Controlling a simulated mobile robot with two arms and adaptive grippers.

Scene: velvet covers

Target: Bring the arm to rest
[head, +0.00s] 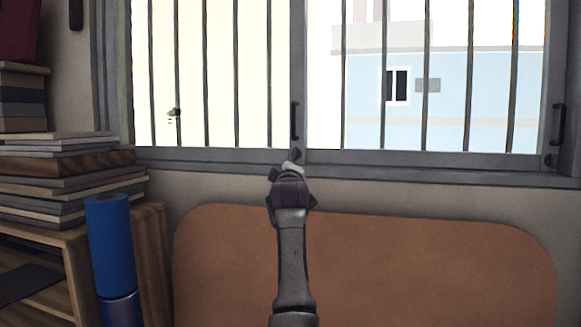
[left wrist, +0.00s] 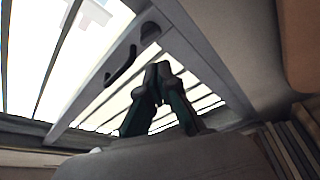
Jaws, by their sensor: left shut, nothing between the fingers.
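My left arm rises through the middle of the head view, with my left gripper (head: 292,168) at its upper end, in front of the lower window frame. In the left wrist view the two dark fingers of my left gripper (left wrist: 158,70) meet at their tips, shut with nothing between them. Whether the gripper touches the window frame I cannot tell. My right gripper is in neither view.
A barred window (head: 420,160) fills the back. Below it stands a brown padded headrest or backrest (head: 430,265). At the left, stacked books (head: 70,165) lie on a wooden shelf (head: 150,250), with a blue cylinder (head: 111,245) beside it.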

